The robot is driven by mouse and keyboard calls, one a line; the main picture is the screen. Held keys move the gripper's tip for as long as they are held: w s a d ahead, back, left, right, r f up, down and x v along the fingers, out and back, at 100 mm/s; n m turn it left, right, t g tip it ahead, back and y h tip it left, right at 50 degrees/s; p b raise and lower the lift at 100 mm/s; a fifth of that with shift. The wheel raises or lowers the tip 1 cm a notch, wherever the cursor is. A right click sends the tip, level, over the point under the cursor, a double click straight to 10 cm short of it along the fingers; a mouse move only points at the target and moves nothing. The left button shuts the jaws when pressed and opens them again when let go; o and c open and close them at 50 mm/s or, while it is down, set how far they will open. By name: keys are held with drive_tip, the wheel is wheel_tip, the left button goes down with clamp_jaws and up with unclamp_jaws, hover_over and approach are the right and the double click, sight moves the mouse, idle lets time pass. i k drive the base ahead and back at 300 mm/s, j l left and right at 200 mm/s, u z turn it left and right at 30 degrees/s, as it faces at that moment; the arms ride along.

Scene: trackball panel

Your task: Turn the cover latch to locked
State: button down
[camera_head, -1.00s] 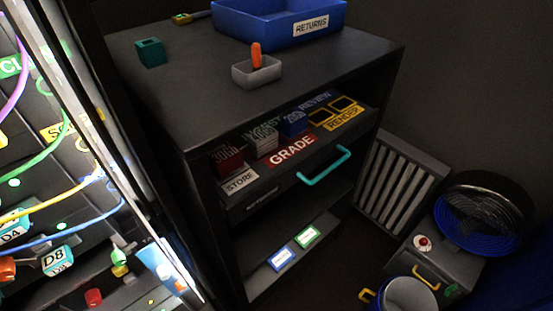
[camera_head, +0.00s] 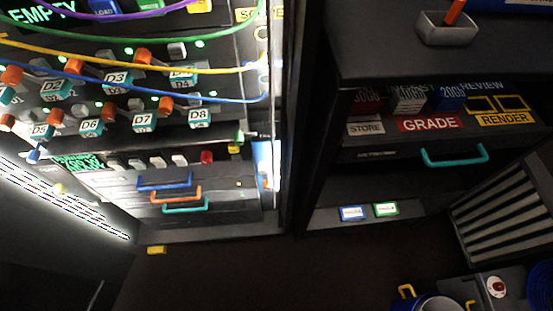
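I cannot make out a cover latch or a trackball panel in the head view. My gripper is not in view either, so its place and state do not show. The rack (camera_head: 110,228) at left carries cables, several labelled plugs such as D8 (camera_head: 198,120), and a row of small switches with a red button (camera_head: 207,157). Below these are drawers with a blue handle (camera_head: 165,183), an orange handle (camera_head: 175,196) and a teal handle (camera_head: 185,208).
A dark cabinet (camera_head: 322,160) stands at right, with a grey tray (camera_head: 446,30) on top, a teal-handled drawer (camera_head: 455,160) and a low shelf. A slatted panel (camera_head: 505,205) and a blue-rimmed bin (camera_head: 437,303) are at lower right. The floor (camera_head: 270,270) between is mostly clear; a small yellow block (camera_head: 157,249) lies there.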

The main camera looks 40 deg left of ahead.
sight(267, 184)
drive_tip(key=j+u, duration=0.1)
drive_tip(key=u, duration=1.05)
